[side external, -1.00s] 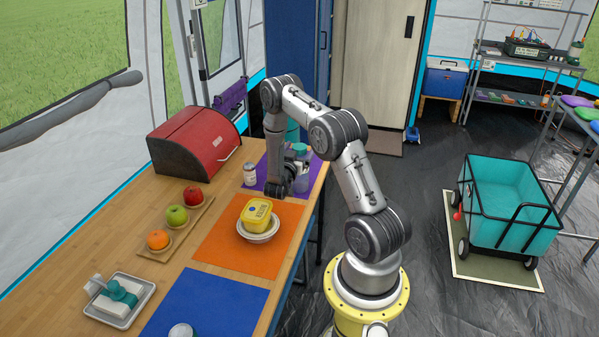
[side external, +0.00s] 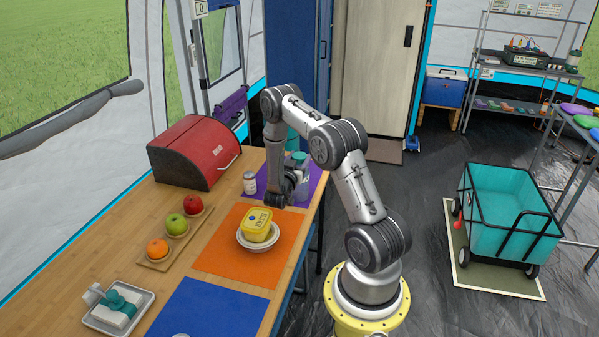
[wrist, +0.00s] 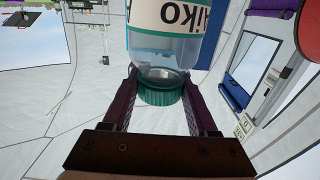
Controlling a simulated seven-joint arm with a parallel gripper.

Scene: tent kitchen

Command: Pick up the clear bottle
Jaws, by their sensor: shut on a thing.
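The clear bottle (side external: 304,183) with a teal cap stands roughly upright by the purple mat at the table's far right. My gripper (side external: 289,176) is beside it and hides part of it. In the wrist view, the bottle (wrist: 166,50) appears cap down, with a white label and dark lettering. My gripper (wrist: 160,82) is shut on it, with one dark finger on each side near the ribbed teal cap (wrist: 161,95). I cannot tell whether the bottle's base touches the mat.
A small white jar (side external: 250,183) stands left of my gripper. A yellow tub sits in a white bowl (side external: 257,243) on the orange mat (side external: 220,252). A red bread box (side external: 195,150) and a fruit board (side external: 160,262) lie left.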

